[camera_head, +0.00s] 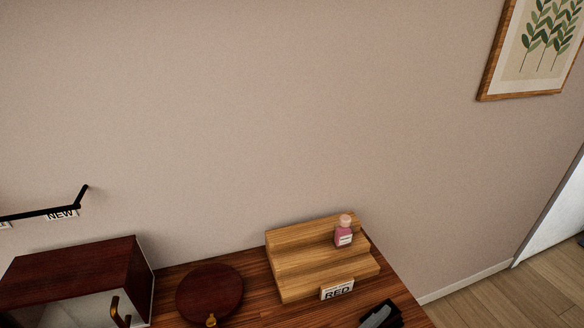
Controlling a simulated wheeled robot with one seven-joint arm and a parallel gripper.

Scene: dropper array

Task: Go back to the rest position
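I can make out no part of my gripper in the head view. A small pink bottle (343,237) with a pale cap and a white label stands upright on a stepped wooden rack (300,261). A white sign reading "RED" (337,290) is at the front of the rack. Nothing is seen touching the bottle.
A dark wooden box (75,270) stands at the left, beside a round dark red wooden disc (209,292) on the table (258,270). A black-and-grey object (381,315), unclear, is cut off below. A black bar (40,214) is at far left. Floor shows right.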

